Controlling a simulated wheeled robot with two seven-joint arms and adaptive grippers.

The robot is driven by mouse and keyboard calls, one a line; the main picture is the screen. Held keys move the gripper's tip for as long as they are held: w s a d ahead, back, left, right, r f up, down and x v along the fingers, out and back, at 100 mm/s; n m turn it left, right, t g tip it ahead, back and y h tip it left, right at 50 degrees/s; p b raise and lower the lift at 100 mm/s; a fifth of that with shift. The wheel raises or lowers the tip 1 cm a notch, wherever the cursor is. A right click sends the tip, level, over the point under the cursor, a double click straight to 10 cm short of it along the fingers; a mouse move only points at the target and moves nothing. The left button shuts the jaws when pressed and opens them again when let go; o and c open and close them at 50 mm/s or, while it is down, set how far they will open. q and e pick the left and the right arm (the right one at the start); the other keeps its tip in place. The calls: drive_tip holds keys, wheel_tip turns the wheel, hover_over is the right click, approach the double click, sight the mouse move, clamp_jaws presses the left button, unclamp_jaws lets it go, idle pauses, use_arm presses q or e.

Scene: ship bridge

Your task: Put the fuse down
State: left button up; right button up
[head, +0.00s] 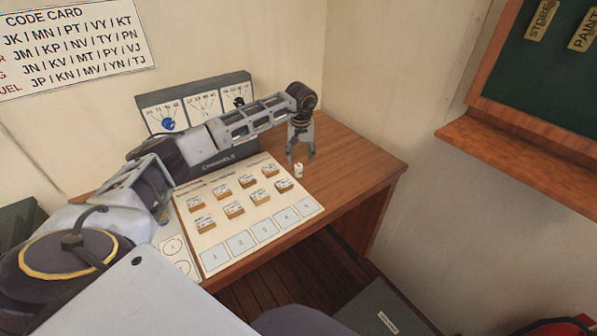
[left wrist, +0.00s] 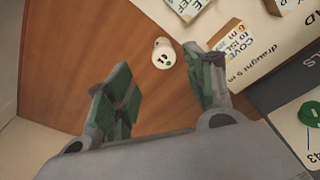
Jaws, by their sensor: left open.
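The fuse (head: 298,170) is a small white cylinder standing on the wooden desk (head: 350,165), just right of the white board with blocks. It also shows in the left wrist view (left wrist: 163,52), with dark and green marks on it. My left gripper (head: 300,158) is open and empty just above and behind the fuse in the head view. In the left wrist view the green-padded fingers (left wrist: 160,85) are spread, and the fuse lies beyond their tips, apart from them. My right gripper is not in view.
A white board (head: 215,235) carries several labelled wooden blocks and numbered squares. A grey panel marked CHANNELS (head: 220,158) with dials stands at the back. The desk's right part is bare. A green board (head: 545,60) with a wooden ledge is at the right.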

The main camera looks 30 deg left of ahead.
sight(298, 165)
use_arm(q)
drive_tip(key=shift+f, duration=0.45)
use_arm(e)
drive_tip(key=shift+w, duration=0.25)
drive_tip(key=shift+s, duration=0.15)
use_arm(q)
drive_tip(key=shift+a+f, duration=0.1)
drive_tip(key=shift+f, duration=0.2)
drive_tip(key=shift+a+f+p, duration=0.1)
drive_tip(key=shift+f+p, duration=0.2)
drive_tip(key=shift+f, duration=0.4)
drive_tip(key=shift+a+f, duration=0.15)
drive_tip(key=shift+f, duration=0.75)
drive_tip(key=shift+w+f, duration=0.1)
drive_tip(key=shift+f, duration=0.6)
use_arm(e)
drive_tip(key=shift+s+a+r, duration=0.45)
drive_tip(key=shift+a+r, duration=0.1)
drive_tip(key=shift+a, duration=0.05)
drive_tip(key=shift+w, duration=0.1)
use_arm(q)
clamp_jaws()
